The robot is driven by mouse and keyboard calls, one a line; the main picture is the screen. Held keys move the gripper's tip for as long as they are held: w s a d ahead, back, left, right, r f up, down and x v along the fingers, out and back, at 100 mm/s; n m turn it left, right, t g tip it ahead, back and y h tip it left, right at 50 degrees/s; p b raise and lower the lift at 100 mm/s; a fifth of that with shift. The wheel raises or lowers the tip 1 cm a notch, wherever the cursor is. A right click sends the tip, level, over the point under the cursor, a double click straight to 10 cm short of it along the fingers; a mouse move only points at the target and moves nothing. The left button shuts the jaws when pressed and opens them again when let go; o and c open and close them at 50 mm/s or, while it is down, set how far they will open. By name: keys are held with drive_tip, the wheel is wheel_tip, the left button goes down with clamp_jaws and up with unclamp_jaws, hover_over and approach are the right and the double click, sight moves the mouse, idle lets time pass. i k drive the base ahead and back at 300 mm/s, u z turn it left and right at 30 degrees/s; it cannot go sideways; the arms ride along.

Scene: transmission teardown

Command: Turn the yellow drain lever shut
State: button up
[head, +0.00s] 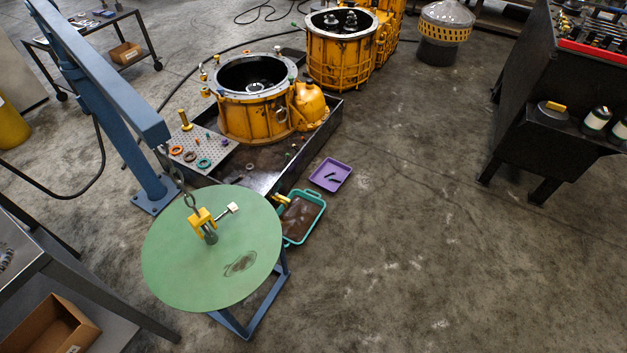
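A small yellow lever (281,199) shows low on the front of the black drip tray (262,180), right at the corner of a teal-rimmed pan (318,199). At this distance I cannot tell whether the lever stands open or shut. The pan sits on the floor and holds brown fluid or residue. The orange transmission housing (245,125) stands in the black tray, open at the top. My gripper is not in view.
A round green table (165,255) stands in front of the tray, with a yellow hoist block (202,220) over it from a blue crane (110,85). A purple tray (330,174) lies beside the teal pan. Floor at right is clear up to a black bench (530,85).

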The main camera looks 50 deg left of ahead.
sight(277, 195)
drive_tip(key=i, duration=1.6)
drive_tip(key=u, duration=2.75)
